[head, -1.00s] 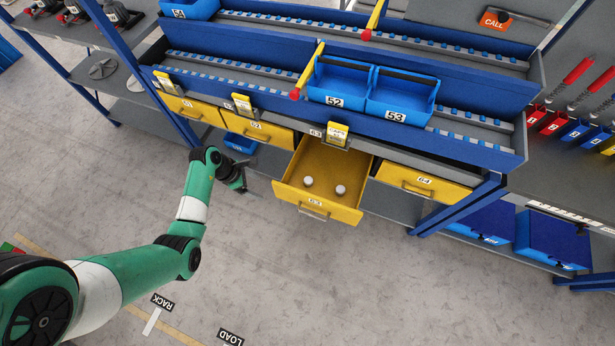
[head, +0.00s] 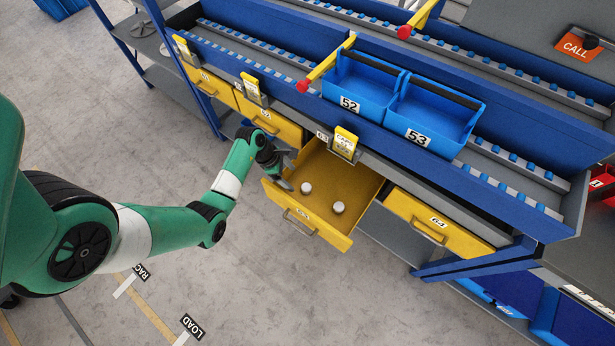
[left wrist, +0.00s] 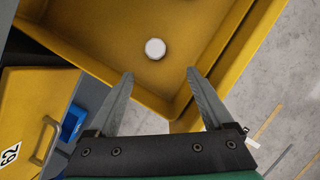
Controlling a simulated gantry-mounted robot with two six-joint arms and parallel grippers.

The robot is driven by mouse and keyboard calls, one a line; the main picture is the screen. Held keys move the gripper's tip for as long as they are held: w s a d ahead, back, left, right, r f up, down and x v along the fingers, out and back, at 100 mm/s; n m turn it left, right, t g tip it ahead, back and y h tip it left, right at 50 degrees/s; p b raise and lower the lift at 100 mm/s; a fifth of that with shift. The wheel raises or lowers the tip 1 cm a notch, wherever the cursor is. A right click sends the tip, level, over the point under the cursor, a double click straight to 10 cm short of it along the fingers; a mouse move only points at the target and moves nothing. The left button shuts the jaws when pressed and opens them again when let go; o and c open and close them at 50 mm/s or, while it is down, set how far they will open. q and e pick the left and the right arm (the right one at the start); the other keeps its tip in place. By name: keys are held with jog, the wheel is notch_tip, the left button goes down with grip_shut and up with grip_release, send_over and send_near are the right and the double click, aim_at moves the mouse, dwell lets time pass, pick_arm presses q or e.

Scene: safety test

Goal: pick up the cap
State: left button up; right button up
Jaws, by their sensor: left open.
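Two small white round caps lie in an open yellow drawer (head: 330,176). One cap (head: 306,188) is nearer the left wall and the other cap (head: 338,207) is further right. My left gripper (head: 287,172) is at the left edge of the drawer in the head view, apart from both caps. In the left wrist view the gripper (left wrist: 160,78) is open and empty, with one white cap (left wrist: 155,49) beyond its fingertips, roughly between them. The other cap does not show in that view. My right gripper is not seen.
Closed yellow drawers flank the open one, drawer 62 (head: 268,121) on the left and drawer 64 (head: 437,222) on the right. Blue bins 52 (head: 362,84) and 53 (head: 432,112) stand on the shelf above. The floor (head: 330,300) in front is clear.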

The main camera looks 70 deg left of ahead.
aim_at(306, 187)
pick_arm(q)
jog(key=b+x, duration=0.4)
jog(key=x, duration=0.2)
jog(key=shift+w+f, duration=0.1)
jog(key=shift+w, duration=0.05)
jog(key=b+x, duration=0.3)
jog(key=w+b+x, duration=0.1)
jog(key=x, duration=0.1)
jog(key=shift+a+b, duration=0.25)
jog(key=shift+b, duration=0.15)
grip_shut()
